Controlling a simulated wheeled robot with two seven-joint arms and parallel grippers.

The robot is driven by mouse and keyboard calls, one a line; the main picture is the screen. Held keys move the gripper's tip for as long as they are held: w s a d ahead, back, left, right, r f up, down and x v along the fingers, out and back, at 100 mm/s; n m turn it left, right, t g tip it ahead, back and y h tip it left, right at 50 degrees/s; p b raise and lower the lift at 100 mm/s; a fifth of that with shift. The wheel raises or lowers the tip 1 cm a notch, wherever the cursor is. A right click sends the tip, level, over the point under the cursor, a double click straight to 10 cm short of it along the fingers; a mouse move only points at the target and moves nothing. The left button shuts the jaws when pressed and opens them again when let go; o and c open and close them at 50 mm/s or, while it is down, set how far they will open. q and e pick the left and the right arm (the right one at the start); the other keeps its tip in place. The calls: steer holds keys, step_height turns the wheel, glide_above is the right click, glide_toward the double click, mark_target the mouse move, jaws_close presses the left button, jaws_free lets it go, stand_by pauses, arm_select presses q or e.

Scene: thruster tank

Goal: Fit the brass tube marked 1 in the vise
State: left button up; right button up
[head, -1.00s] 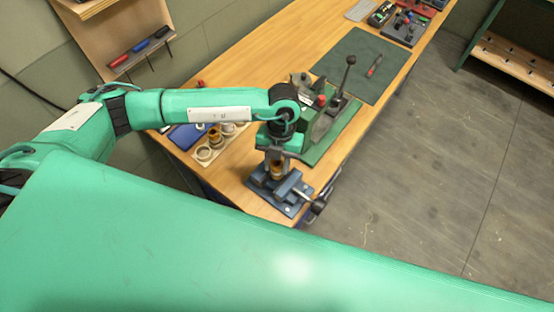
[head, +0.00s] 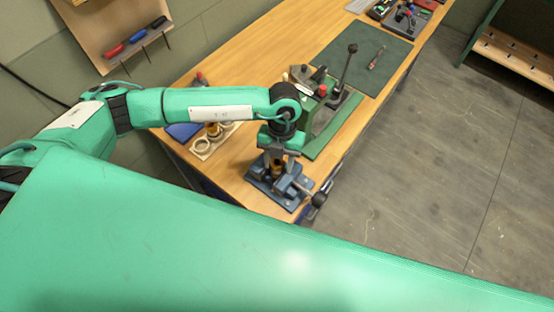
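The blue-grey vise (head: 288,190) stands at the near corner of the wooden workbench. My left gripper (head: 277,164) points down just above it, fingers at the vise's jaws. A small brass-coloured tube (head: 276,168) shows between the fingers, at the jaws. No number can be read on it, and I cannot tell whether the fingers press on it or how deep it sits. Another brass piece (head: 213,130) stands in a light wooden holder (head: 202,146) to the left, partly hidden by my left arm. My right gripper is not in view.
A green-based lever press (head: 325,115) stands right behind my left gripper. Several handled tools hang on a board (head: 135,45) at upper left. Floor at right is clear.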

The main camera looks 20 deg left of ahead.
arm_select(q)
steer(key=shift+s+a+f, duration=0.2)
steer(key=shift+s+f, duration=0.05)
steer(key=shift+f, duration=0.2)
steer(key=shift+w+a, duration=0.1)
steer(key=shift+w+r+b, duration=0.15)
steer(key=shift+r+b, duration=0.15)
steer(key=shift+r, duration=0.05)
steer(key=b+v, duration=0.4)
steer(key=v, duration=1)
steer(key=shift+d, duration=0.4)
